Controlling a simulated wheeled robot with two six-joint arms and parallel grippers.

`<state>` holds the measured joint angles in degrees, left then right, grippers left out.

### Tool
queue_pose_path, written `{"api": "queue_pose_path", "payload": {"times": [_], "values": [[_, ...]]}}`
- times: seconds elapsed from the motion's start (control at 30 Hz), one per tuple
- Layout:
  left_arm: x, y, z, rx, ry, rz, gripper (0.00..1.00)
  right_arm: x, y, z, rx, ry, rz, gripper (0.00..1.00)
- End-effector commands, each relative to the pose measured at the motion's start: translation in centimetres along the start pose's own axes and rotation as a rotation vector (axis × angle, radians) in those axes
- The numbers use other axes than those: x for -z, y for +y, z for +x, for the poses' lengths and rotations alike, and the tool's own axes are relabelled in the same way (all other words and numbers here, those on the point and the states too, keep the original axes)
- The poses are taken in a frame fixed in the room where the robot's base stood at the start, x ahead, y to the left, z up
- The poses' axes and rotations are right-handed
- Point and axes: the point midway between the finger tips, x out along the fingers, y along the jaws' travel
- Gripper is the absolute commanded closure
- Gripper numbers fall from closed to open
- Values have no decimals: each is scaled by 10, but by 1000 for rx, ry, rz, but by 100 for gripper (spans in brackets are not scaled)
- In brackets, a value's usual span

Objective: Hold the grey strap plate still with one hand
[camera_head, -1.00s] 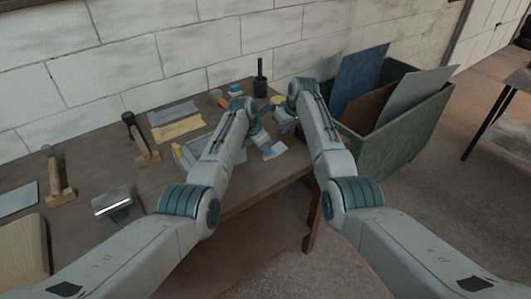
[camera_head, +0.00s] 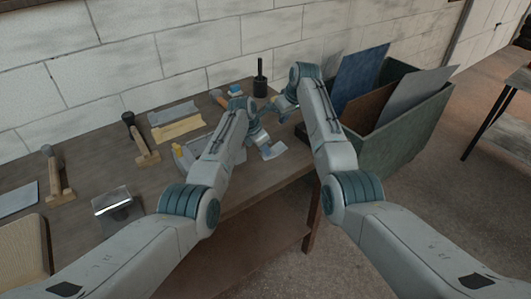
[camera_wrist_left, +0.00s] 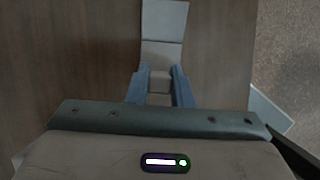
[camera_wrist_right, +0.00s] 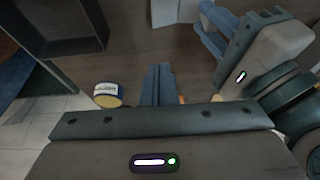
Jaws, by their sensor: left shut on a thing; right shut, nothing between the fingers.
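The grey strap plate (camera_head: 272,151) is a pale narrow piece at the bench's right part. It runs up from between my left fingers in the left wrist view (camera_wrist_left: 164,24) and shows at the top edge of the right wrist view (camera_wrist_right: 176,9). My left gripper (camera_head: 263,142) is shut on its near end; whether the plate touches the bench I cannot tell. My right gripper (camera_wrist_right: 158,70) is shut and empty, a short way from the plate and my left gripper. My right arm partly hides it in the head view.
A round tin (camera_wrist_right: 107,94) and a dark tray (camera_wrist_right: 62,30) lie near my right gripper. A green crate (camera_head: 393,148) holding upright sheets stands right of the bench. Hammers (camera_head: 143,140) and a yellow strip (camera_head: 178,128) lie left. The front bench edge is clear.

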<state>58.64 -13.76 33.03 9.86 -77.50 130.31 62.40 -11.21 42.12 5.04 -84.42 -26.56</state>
Motion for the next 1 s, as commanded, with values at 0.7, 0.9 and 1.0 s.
{"api": "queue_pose_path", "payload": {"times": [0.7,0.9,1.0], "values": [[0,0,0,0,0,0,100,-23,0,53,1,-3,0,100],[0,0,0,0,0,0,100,-29,0,69,0,-1,0,100],[0,0,0,0,0,0,100,-31,0,73,0,-1,0,100]]}}
